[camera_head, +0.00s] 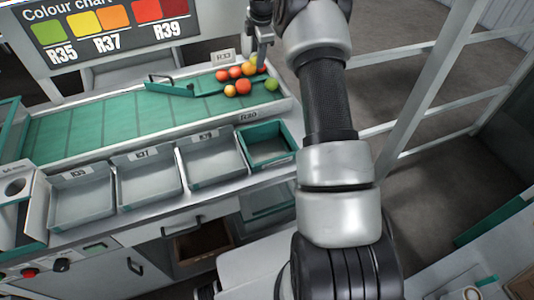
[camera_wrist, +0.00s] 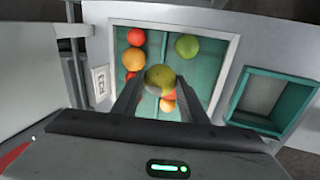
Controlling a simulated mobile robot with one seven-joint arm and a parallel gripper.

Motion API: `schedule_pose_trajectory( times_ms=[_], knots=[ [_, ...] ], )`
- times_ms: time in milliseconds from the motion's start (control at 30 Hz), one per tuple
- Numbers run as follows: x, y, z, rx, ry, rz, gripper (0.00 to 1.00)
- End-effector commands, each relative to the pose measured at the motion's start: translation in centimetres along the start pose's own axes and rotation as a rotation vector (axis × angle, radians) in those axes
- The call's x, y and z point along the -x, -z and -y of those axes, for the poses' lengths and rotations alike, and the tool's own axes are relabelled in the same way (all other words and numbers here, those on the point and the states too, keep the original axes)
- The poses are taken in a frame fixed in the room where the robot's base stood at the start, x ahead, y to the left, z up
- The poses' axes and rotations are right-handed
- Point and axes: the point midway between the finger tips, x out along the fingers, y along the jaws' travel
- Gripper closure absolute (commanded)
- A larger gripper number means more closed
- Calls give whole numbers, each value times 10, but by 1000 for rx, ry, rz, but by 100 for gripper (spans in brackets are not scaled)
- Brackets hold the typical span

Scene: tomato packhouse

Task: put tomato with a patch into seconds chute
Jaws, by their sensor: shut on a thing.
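My gripper (camera_wrist: 158,84) is shut on a yellow-green tomato (camera_wrist: 160,77), which sits between the two fingertips in the wrist view. A duller, darker tone shows on its skin, but I cannot make out a clear patch. In the head view my gripper (camera_head: 262,62) is at the right end of the green sorting belt (camera_head: 95,125), over the tomato group. Other tomatoes lie there: several red and orange ones (camera_head: 243,87) and a green one (camera_head: 271,84). No chute labelled seconds can be read; a white box with a round hole (camera_head: 16,187) stands at the far left.
Grey trays, including R35 (camera_head: 78,176) and R37 (camera_head: 147,154), line the front edge. A green-edged tray (camera_head: 284,157) stands at their right end, also in the wrist view (camera_wrist: 293,104). A green divider (camera_head: 170,89) crosses the belt. The belt's left part is clear.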

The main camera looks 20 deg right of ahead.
Motion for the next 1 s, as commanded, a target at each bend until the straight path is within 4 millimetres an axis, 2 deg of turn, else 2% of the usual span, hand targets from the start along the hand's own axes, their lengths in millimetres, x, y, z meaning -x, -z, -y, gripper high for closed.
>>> schedule_pose_trajectory(
  times_ms=[267,367,433,567,700,1000],
  knots=[
    [2,0,-1,0,-1,0,72],
    [17,0,-3,-1,-4,1,72],
    [37,0,-5,-2,-6,1,72],
    [94,1,-7,-4,-9,1,72],
    [164,4,-4,-5,-9,1,72],
    [311,18,22,-6,-8,0,72]
  ],
)
